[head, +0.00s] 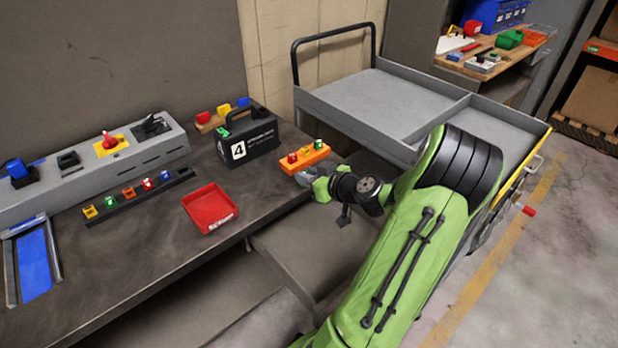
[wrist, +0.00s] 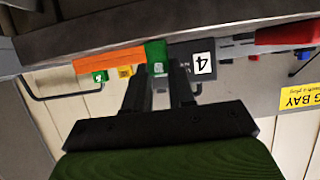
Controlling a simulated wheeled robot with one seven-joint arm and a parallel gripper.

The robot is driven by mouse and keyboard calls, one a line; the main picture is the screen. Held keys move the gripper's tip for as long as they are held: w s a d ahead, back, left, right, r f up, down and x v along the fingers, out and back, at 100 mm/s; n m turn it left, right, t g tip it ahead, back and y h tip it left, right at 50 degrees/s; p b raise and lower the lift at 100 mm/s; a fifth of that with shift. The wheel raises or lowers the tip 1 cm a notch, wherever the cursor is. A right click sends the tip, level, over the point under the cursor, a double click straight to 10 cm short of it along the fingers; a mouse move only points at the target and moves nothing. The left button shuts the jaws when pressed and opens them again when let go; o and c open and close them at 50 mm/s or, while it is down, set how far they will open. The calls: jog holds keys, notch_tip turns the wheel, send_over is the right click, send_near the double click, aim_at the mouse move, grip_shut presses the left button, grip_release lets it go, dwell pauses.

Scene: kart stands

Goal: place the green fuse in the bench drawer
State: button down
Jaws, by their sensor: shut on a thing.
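My gripper (wrist: 160,75) is shut on a green fuse (wrist: 157,55), which shows at the fingertips in the wrist view. In the head view my gripper (head: 308,178) is at the bench's right end, just in front of an orange rack (head: 312,162); the held fuse cannot be made out there. The rack holds red, yellow and green pieces. A brownish-grey, tray-like shape (head: 300,250) juts out below the bench's front edge and looks like the open bench drawer; my arm covers part of it.
On the bench (head: 150,260) are a red tray (head: 210,208), a black case marked 4 (head: 248,138) and a dark strip (head: 140,205) with several coloured pieces. A grey cart (head: 380,105) stands behind my arm, close to the bench's right end.

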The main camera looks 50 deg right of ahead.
jog(key=c, duration=0.9)
grip_release()
jog(key=shift+c, duration=0.2)
